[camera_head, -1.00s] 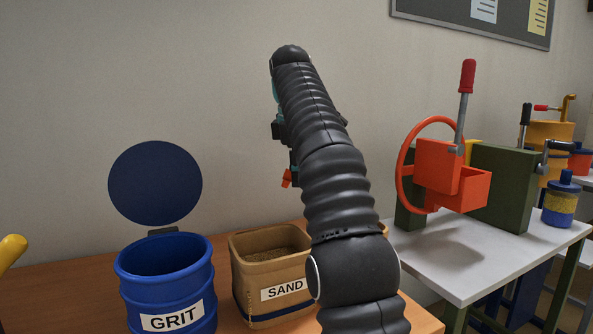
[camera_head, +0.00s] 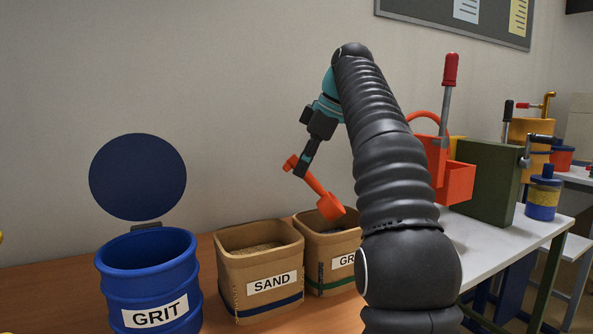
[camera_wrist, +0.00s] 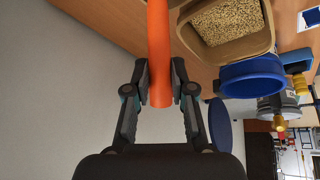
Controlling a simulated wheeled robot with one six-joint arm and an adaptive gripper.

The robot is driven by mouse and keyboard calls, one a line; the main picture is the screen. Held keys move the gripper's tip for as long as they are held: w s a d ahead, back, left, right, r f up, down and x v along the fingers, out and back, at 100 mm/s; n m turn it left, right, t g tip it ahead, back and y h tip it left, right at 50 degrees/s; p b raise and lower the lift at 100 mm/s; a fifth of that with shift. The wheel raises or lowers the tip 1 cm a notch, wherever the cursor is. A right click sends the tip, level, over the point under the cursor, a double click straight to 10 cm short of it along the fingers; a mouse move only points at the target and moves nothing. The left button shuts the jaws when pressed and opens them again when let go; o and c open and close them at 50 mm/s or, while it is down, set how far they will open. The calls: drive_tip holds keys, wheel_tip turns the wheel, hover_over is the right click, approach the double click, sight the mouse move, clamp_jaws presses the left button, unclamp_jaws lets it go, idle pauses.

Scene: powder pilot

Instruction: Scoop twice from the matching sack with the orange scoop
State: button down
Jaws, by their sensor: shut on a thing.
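My gripper (camera_head: 304,165) is shut on the handle of the orange scoop (camera_head: 318,190). The wrist view shows the handle (camera_wrist: 158,40) between both fingers (camera_wrist: 160,85). I cannot tell whether the cup holds anything. A sack labelled SAND (camera_head: 238,290) stands to its left, with tan grain inside. A tan sack (camera_wrist: 246,47) with grains also shows in the wrist view. A blue drum labelled GRIT (camera_head: 150,285) stands at far left, lid up.
The drum's round blue lid (camera_head: 138,177) stands up against the wall. An orange box with a red-handled lever (camera_head: 450,90) and a green block (camera_head: 480,185) stand on a white table (camera_head: 500,245) to the right. A blue-capped jar (camera_head: 543,198) is on that table.

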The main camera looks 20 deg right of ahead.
sight(329, 205)
drive_tip(key=shift+s+d+f+y, duration=0.1)
drive_tip(key=shift+d+f+y, duration=0.05)
drive_tip(key=shift+d+y, duration=0.15)
drive_tip(key=shift+a+f+b, duration=0.1)
drive_tip(key=shift+f+b, duration=0.45)
drive_tip(key=shift+b, duration=0.1)
wheel_tip(329, 205, down, 8)
drive_tip(key=d+b, duration=0.1)
drive_tip(key=b, duration=0.5)
drive_tip(key=shift+s+d+f+b, duration=0.2)
drive_tip(key=shift+s+d+b, duration=0.05)
drive_tip(key=shift+b, duration=0.1)
idle(0.5)
